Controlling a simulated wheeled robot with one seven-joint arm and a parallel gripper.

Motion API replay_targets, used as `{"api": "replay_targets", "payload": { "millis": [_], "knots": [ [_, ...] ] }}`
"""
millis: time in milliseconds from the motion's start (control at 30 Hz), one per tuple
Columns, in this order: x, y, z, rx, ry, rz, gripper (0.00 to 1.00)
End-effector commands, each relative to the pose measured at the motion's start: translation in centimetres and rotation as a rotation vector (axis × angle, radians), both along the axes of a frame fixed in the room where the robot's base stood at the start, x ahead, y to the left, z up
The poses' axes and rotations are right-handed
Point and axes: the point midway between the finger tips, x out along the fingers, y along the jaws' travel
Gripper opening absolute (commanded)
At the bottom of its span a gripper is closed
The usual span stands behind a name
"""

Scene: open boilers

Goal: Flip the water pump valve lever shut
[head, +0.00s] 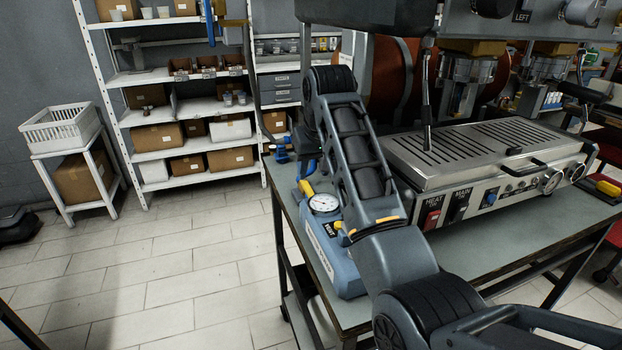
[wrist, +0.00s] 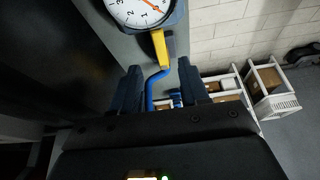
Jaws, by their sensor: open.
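The water pump (head: 338,262) is a blue box with a round white gauge (head: 323,204) on top, near the left end of the table. My arm covers part of it. Its yellow valve lever (head: 306,187) shows beside the gauge. In the wrist view the yellow lever (wrist: 160,48) extends below the gauge (wrist: 139,8) toward the gap between my fingers. My gripper (wrist: 158,68) is open, its dark fingers apart on either side of the lever's lower end. I cannot tell whether they touch it. In the head view I cannot make out my fingers.
A steel machine (head: 480,160) with switches and gauges stands on the table (head: 480,250), right of the pump. A blue pipe (wrist: 151,92) runs between my fingers in the wrist view. White shelves (head: 190,142) with boxes stand behind.

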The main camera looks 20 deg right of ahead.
Motion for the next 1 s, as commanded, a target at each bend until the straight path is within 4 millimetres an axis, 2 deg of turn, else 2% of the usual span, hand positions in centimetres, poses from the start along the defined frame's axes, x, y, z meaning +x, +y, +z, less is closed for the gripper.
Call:
{"api": "replay_targets", "payload": {
  "millis": [200, 400, 767, 1000],
  "knots": [
    [1.2, -0.1, -3.1, 0.000, 0.005, 0.000, 0.45],
    [2.1, -0.1, -5.3, 0.000, 0.003, 0.000, 0.45],
    [2.4, -0.1, -6.1, 0.000, 0.001, 0.000, 0.45],
    [2.4, -0.1, -6.0, 0.000, 0.001, 0.000, 0.25]
  ]
}}
